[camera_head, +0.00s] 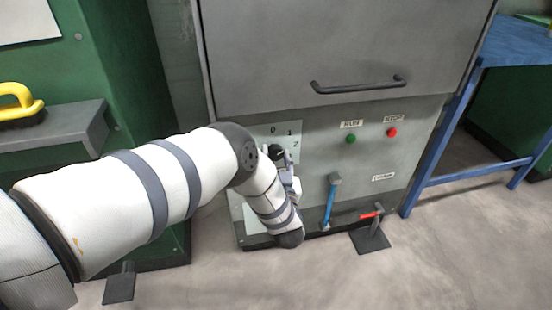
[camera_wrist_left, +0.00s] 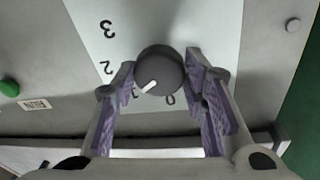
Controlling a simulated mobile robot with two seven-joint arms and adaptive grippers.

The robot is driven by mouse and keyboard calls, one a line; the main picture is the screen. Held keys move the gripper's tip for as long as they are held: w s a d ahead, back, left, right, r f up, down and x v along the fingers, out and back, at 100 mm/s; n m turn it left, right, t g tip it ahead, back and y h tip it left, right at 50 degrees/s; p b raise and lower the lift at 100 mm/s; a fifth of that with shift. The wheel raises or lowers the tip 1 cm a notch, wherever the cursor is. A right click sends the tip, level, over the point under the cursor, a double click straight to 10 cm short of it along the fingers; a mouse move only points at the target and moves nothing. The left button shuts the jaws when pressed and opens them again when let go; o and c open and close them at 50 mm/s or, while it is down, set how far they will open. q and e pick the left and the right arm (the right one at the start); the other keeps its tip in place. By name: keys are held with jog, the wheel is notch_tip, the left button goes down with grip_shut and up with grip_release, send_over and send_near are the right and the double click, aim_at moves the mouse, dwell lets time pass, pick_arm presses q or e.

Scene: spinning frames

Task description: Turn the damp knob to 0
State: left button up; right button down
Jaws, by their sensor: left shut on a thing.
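The damp knob (camera_wrist_left: 160,72) is a round dark knob with a white pointer line, on a pale dial plate (camera_wrist_left: 205,25) marked 0, 1, 2 and 3. In the left wrist view the dial appears upside down, and the pointer lies between 0 and 1, nearer the 1. My left gripper (camera_wrist_left: 160,66) has its purple-padded fingers on either side of the knob, shut on it. In the head view my left gripper (camera_head: 285,161) is at the dial plate (camera_head: 285,131), and my wrist hides its lower part. My right gripper is not in view.
The grey machine panel has a green RUN button (camera_head: 350,139), a red STOP button (camera_head: 392,132) and a handle bar (camera_head: 358,85) above. A blue table (camera_head: 515,45) stands right, a green cabinet (camera_head: 115,60) left.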

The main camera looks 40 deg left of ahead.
pick_arm(q)
jog(key=n+y, duration=0.1)
jog(key=n, duration=0.5)
jog(key=shift+f+b, duration=0.15)
jog(key=shift+b, duration=0.25)
jog(key=n+g, duration=0.1)
jog(key=n, duration=0.5)
jog(key=shift+d+y+b, duration=0.1)
jog(key=shift+y+b, duration=0.2)
jog(key=shift+y, duration=0.1)
jog(key=shift+n, duration=0.4)
jog(key=o, duration=1.2)
jog(key=shift+c, duration=0.2)
jog(key=v, duration=1.2)
jog(key=shift+w, duration=0.15)
